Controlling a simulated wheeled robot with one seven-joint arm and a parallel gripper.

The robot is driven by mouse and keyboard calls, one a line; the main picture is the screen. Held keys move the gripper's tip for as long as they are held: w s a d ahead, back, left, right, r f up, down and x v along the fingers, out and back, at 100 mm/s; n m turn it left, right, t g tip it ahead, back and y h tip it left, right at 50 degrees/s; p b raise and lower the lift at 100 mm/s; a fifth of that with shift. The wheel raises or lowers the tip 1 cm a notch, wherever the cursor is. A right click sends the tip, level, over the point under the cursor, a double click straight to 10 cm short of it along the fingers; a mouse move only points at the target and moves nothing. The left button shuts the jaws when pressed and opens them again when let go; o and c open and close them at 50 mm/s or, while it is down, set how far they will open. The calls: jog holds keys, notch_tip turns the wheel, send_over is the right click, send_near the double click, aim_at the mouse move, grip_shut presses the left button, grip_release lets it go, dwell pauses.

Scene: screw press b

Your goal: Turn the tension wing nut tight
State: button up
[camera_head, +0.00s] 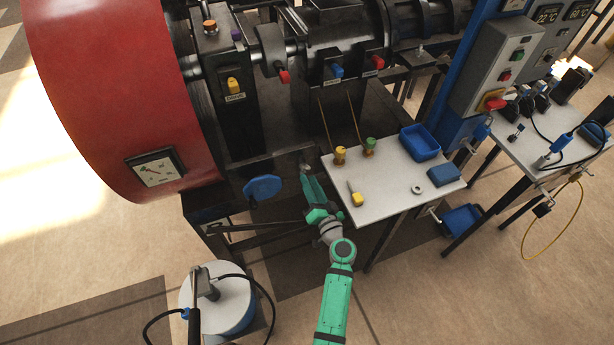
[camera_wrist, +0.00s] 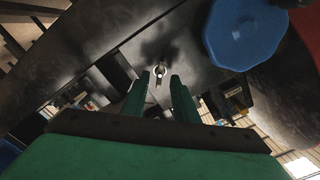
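My gripper (camera_head: 308,180) reaches in under the press frame, just left of the small white table. In the wrist view its two green fingers (camera_wrist: 160,84) stand apart with a gap between them. A small metallic part, apparently the tension wing nut (camera_wrist: 159,71), shows at the fingertips, in line with the gap. I cannot tell whether it is between the tips or just beyond them, and I see no clear contact. In the head view a small grey part (camera_head: 305,167) shows at the fingertips, too small to make out.
A blue knob (camera_head: 262,187) sits left of my gripper; it is large at upper right in the wrist view (camera_wrist: 245,32). The white table (camera_head: 393,190) stands close on the right with small items. A round drum (camera_head: 217,297) with hose stands at lower left. Dark frame bars surround the gripper.

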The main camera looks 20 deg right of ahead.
aim_at(306, 173)
jog(key=shift+w, duration=1.5)
grip_shut()
jog(key=shift+m, duration=0.3)
jog(key=m, duration=1.3)
jog(key=shift+w+r+m, duration=0.1)
jog(key=shift+r+m, duration=0.1)
jog(key=shift+m, duration=2.2)
jog(key=shift+r, duration=0.1)
